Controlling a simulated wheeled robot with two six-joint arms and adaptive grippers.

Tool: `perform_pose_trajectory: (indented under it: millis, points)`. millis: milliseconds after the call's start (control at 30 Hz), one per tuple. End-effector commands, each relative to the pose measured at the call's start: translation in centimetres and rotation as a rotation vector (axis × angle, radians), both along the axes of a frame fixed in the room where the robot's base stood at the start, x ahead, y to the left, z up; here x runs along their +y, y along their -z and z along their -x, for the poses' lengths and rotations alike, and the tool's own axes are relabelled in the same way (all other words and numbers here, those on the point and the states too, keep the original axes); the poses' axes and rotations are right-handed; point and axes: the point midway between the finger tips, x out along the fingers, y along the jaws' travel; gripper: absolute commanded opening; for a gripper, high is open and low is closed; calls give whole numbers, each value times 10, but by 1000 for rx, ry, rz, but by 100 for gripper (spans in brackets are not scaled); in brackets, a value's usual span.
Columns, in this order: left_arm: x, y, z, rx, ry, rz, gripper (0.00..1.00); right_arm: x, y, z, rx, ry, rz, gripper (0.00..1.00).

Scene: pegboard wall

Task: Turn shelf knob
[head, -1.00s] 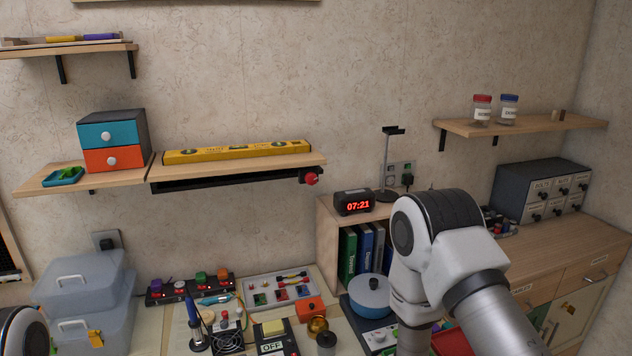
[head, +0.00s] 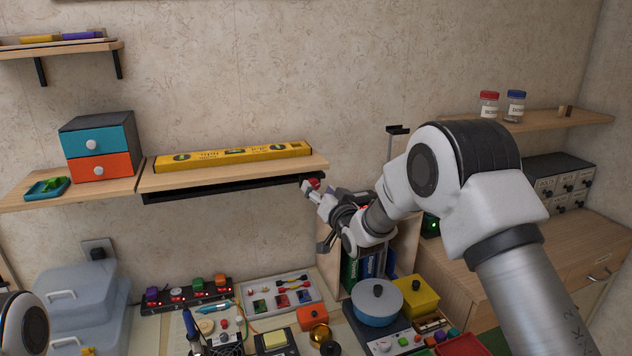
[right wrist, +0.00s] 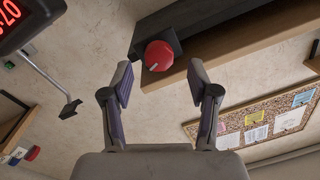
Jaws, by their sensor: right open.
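The red shelf knob (head: 313,183) sits at the right end of the dark rail under the middle shelf (head: 235,179). My right gripper (head: 318,213) is close to it and partly covers it in the head view. In the right wrist view the round red knob (right wrist: 158,56) with a pale mark shows on the end of a dark bar. The two fingers of my right gripper (right wrist: 160,82) are spread, with the knob ahead of the gap between them. No contact with the knob can be made out. My left gripper is out of view.
A yellow level (head: 235,156) lies on the shelf above the rail. A teal and orange drawer box (head: 100,150) stands to its left. Below are a blue pot (head: 377,303), a yellow box (head: 415,295) and a crowded workbench.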

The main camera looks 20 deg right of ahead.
Motion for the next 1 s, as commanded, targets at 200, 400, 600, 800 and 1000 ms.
perform_pose_trajectory:
  millis: [200, 400, 600, 800, 1000]
  points:
    - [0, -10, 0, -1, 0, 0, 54, 2, 0, -22, 1, 1, 0, 60]
    - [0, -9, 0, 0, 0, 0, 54, 2, 1, -23, 2, 0, 0, 60]
    - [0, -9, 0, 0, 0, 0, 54, 2, 1, -23, 2, 0, 0, 0]
    - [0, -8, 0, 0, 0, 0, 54, 2, 2, -23, 3, 0, 3, 0]
    - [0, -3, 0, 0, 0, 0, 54, 2, 3, -23, 1, 0, 40, 0]
